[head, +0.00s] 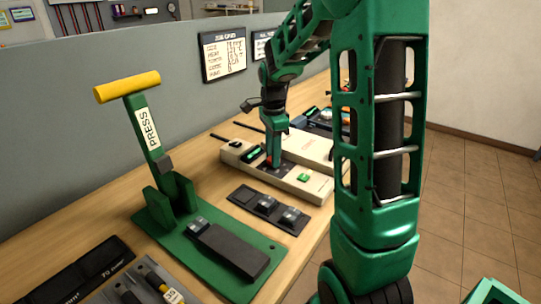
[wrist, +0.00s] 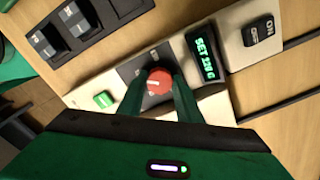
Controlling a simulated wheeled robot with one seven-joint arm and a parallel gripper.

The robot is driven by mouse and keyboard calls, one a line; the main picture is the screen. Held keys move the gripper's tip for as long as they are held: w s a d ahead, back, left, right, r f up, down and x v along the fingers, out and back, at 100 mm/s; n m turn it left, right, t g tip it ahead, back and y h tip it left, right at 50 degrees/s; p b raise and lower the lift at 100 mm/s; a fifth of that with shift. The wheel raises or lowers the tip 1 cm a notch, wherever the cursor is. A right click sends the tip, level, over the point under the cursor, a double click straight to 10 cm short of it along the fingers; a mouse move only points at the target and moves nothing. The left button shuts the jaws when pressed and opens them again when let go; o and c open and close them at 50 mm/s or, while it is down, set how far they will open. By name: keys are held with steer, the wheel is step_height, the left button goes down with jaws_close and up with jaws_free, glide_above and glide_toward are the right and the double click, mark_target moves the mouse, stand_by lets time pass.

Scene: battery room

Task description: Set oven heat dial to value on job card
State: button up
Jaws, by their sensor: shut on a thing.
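The red heat dial (wrist: 158,82) sits on a dark plate on the oven's cream front panel, with a pale pointer mark on it. My gripper (wrist: 160,92) is shut on the dial, one green finger on each side. In the head view my gripper (head: 272,160) reaches down to the panel and mostly hides the dial. The oven display (wrist: 205,58) glows green and reads "SET" with a number that looks like 120 C, its digits small. The oven (head: 318,186) lies on the bench. The job card (head: 223,54) hangs on the grey partition; its values are too small to read.
A green button (wrist: 103,99) and a dark ON switch (wrist: 257,32) flank the dial and display. A dark tray (head: 268,209) with small metal parts lies in front of the oven. A green press (head: 190,240) with a yellow handle stands left.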

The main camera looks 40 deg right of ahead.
steer(key=shift+w+a, duration=0.2)
steer(key=o, duration=1)
steer(key=shift+o, duration=0.2)
steer(key=shift+s+d, duration=0.1)
steer(key=shift+r, duration=0.1)
step_height(320, 180, up, 11)
steer(key=shift+f, duration=0.2)
